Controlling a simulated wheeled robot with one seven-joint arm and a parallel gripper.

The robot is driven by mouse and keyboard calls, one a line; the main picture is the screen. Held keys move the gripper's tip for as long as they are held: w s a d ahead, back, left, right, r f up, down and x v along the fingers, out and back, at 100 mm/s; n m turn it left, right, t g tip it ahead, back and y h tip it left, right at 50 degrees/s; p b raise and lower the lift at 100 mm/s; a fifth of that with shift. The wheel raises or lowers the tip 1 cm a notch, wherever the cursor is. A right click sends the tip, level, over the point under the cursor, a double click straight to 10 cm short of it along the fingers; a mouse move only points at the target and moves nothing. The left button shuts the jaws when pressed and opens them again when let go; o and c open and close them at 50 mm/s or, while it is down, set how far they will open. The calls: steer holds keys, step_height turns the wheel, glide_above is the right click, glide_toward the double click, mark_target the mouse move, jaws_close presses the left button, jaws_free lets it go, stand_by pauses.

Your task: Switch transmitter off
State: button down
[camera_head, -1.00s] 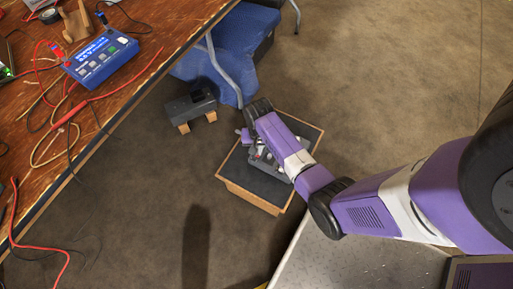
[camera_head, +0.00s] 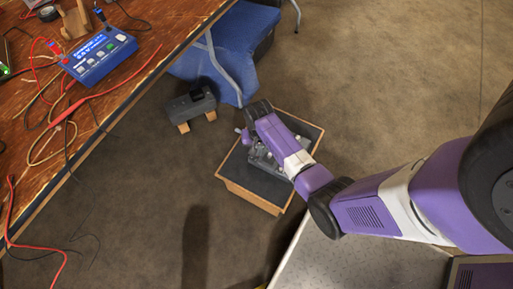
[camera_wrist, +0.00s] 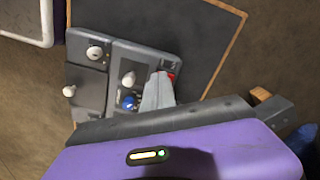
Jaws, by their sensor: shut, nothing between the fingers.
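The grey unit with knobs, which looks like the transmitter, lies on a dark-topped, wood-edged box; it shows in the wrist view (camera_wrist: 120,62) and partly in the head view (camera_head: 262,162). Its face has white knobs (camera_wrist: 128,79), a blue knob (camera_wrist: 129,102) and a small red part (camera_wrist: 172,76) at its right edge. My gripper (camera_wrist: 160,78) is shut and empty, its tips over the unit's right side, beside the red part and partly covering it. I cannot tell whether they touch. In the head view my arm hides the gripper and part of the unit.
The dark-topped box (camera_head: 236,168) stands on the floor. A small dark device on wooden blocks (camera_head: 191,104) and a blue chair (camera_head: 238,40) are behind it. The wooden bench (camera_head: 120,85) at left holds a blue meter (camera_head: 98,57) and loose cables.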

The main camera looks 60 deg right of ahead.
step_height(320, 180, up, 7)
steer(key=p, duration=0.7)
steer(key=shift+f+p, duration=0.1)
steer(key=shift+p, duration=0.2)
stand_by(0.7)
